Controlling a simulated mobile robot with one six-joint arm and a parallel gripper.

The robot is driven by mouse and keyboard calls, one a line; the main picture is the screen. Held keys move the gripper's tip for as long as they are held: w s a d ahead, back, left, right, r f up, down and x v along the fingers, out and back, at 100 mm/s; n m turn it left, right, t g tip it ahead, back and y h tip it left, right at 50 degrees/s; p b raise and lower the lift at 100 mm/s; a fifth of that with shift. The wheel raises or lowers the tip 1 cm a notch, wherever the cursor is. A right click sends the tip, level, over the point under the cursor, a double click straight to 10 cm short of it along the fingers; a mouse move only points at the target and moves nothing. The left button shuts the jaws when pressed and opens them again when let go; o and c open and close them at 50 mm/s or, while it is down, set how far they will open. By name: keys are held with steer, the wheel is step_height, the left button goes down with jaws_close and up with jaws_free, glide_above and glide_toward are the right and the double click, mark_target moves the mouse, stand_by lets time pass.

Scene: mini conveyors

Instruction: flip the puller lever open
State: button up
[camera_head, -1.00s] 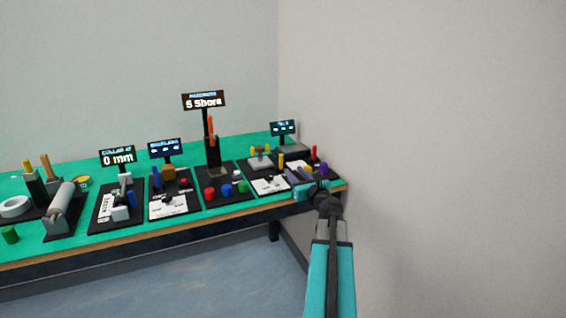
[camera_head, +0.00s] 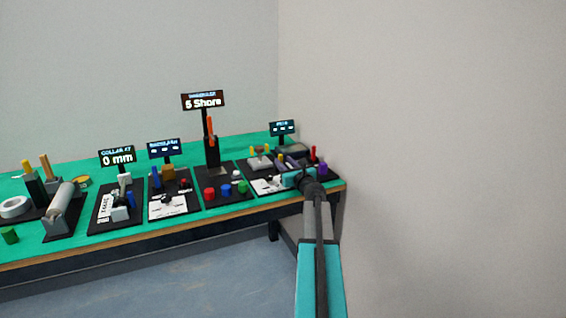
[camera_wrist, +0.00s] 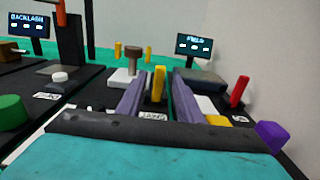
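My gripper (camera_head: 287,163) is over the right-end station of the green bench. In the wrist view its two grey-purple fingers (camera_wrist: 160,97) are apart, with a gap between them. An upright yellow lever (camera_wrist: 159,82) shows in this gap, with no clear contact on either finger. An upright red lever (camera_wrist: 239,91) stands to the right, outside the fingers; it also shows in the head view (camera_head: 314,153). I cannot tell from the pictures which lever is the puller's. The lower parts of the station are partly hidden by my gripper.
A small display (camera_head: 282,127) stands behind the station. A grey block with a brown knob (camera_wrist: 134,60) and yellow pegs is at the back left. A purple knob (camera_wrist: 272,136) is close on the right. The wall (camera_head: 430,120) rises just past the bench's right end.

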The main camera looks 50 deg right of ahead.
steer(key=shift+x, duration=0.8)
jaws_close()
steer(key=p, duration=0.4)
steer(key=shift+w+r, duration=0.1)
steer(key=shift+r, duration=0.2)
steer(key=shift+w+d+g+y+p, duration=0.1)
steer(key=shift+g+y+p, duration=0.3)
steer(key=shift+p, duration=1.2)
steer(key=shift+f, duration=0.1)
